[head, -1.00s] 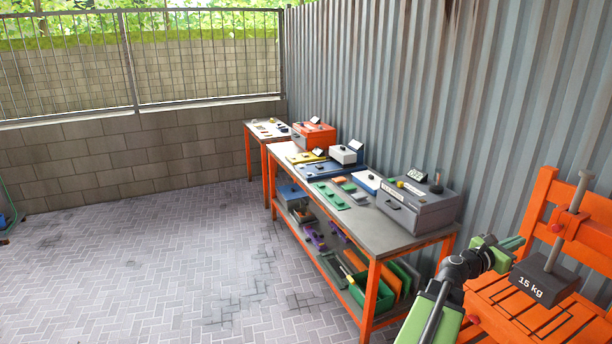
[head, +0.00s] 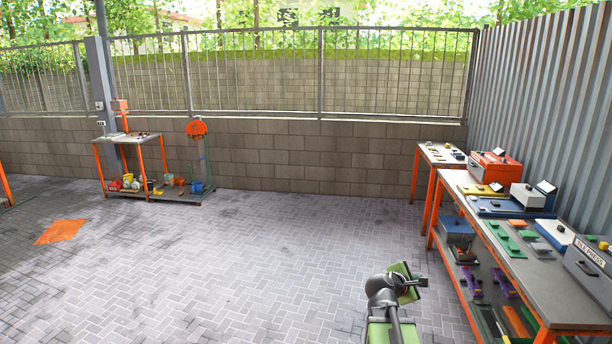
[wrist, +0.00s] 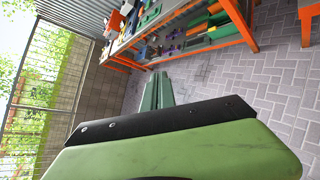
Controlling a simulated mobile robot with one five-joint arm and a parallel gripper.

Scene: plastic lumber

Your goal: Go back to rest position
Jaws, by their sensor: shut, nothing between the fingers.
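My gripper (wrist: 158,90) shows in the wrist view with its two green fingers together and nothing between them. It points over the paved floor toward the orange-framed workbench, which lies beyond the fingertips. In the head view my green and dark arm (head: 392,300) is at the bottom, right of centre, over bare paving and left of the workbench (head: 572,290). The fingers are hard to make out there. No object is in contact with the gripper.
The workbench carries boxes, coloured plates and a grey tile press box (head: 590,262). A smaller table (head: 437,153) stands behind it. Another table (head: 128,138) stands by the far block wall (head: 290,160). An orange floor patch (head: 60,231) lies at left. The middle paving is clear.

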